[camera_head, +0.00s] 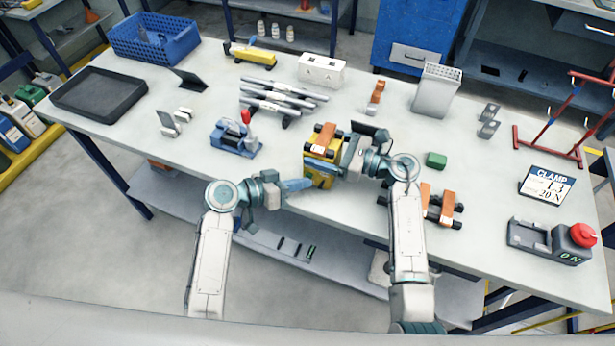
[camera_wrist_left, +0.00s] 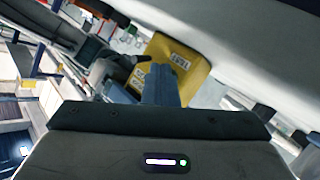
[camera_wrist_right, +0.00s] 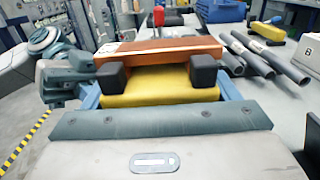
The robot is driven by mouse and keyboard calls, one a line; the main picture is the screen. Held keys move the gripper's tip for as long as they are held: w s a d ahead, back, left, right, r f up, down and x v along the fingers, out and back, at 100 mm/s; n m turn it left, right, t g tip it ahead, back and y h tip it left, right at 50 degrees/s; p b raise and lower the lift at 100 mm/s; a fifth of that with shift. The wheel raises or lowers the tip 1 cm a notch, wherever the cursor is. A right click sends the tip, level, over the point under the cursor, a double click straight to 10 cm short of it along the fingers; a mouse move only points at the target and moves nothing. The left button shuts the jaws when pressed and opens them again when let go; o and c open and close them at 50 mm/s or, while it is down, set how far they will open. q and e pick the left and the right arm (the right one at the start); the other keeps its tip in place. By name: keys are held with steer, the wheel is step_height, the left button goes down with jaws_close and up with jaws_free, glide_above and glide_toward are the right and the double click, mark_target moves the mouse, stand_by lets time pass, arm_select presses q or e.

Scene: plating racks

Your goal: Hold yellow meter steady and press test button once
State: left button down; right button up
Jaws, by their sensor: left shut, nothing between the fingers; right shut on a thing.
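The yellow meter (camera_head: 312,178) stands near the front edge of the table. My right gripper (camera_head: 333,160) is shut on its body; in the right wrist view the meter's yellow top (camera_wrist_right: 160,88) lies between the blue fingers. An orange bar (camera_wrist_right: 160,50) and two black blocks are beside it. In the left wrist view the meter's face (camera_wrist_left: 183,62) carries a white TEST label. My left gripper (camera_head: 304,184) is shut and empty, its blue fingertips (camera_wrist_left: 162,75) in front of this face. They overlap its lower part, and I cannot tell whether they touch. The button is not distinguishable.
A blue device with a red knob (camera_head: 234,140) stands left of the meter. Grey tubes (camera_head: 280,98) lie behind it. A green block (camera_head: 436,160) and another orange-and-black stand (camera_head: 447,205) are to the right. A red emergency button (camera_head: 582,235) sits at the far right.

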stand_by(0.5)
arm_select(q)
steer(key=shift+s+a, duration=0.25)
steer(key=shift+s, duration=0.5)
steer(key=shift+s+a, duration=0.25)
steer(key=shift+s, duration=0.55)
steer(key=shift+s+a, duration=0.25)
steer(key=shift+s, duration=0.55)
steer(key=shift+s+a, duration=0.25)
steer(key=shift+s, duration=0.55)
